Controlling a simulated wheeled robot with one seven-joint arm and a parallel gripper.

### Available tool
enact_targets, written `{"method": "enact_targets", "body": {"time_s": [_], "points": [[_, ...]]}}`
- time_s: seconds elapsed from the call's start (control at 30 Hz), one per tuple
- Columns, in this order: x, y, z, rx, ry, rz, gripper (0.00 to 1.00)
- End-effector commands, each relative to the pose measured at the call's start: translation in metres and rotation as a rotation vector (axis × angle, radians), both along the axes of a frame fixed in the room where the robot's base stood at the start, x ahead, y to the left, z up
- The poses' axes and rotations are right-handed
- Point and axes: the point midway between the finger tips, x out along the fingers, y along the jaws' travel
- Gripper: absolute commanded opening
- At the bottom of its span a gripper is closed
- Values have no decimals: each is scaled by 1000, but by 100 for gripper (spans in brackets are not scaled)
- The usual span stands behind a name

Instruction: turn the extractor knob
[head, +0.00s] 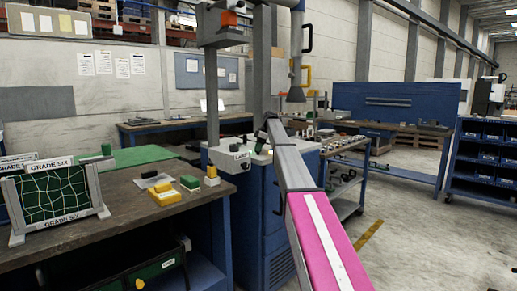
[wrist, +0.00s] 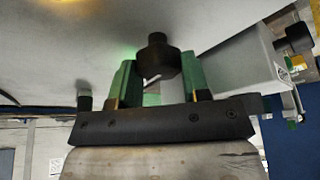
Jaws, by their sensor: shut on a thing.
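In the wrist view, a black knob (wrist: 158,58) with a round tip and a wider collar sits between the green fingers of my gripper (wrist: 160,82). The fingers are shut on its sides. Part of the knob's lower side is hidden by the fingers and the dark gripper bar. In the head view, the extractor's grey pipe and hood (head: 296,96) hang beside the column behind the blue cabinet. My arm reaches toward the cabinet top there, and the knob and fingertips are too small or hidden to make out.
The wrist view shows a pale surface (wrist: 90,40) close above the fingers and another black knob (wrist: 297,38) on a grey box at right. In the head view, a workbench (head: 120,195) stands at left and a shelved cart (head: 345,185) at right. Open floor lies at front right.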

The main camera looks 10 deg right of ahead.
Motion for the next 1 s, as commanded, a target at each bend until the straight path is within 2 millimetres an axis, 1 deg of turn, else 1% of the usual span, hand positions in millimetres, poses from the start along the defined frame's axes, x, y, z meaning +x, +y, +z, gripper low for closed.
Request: {"method": "enact_targets", "body": {"time_s": [0.2,0.6,0.63,0.7,1.0], "points": [[0,-1,0,-2,2,36,19],[0,-1,0,-2,1,41,19],[0,-1,0,-2,1,41,49],[0,0,0,-2,1,41,68],[0,0,0,-1,0,40,68]]}}
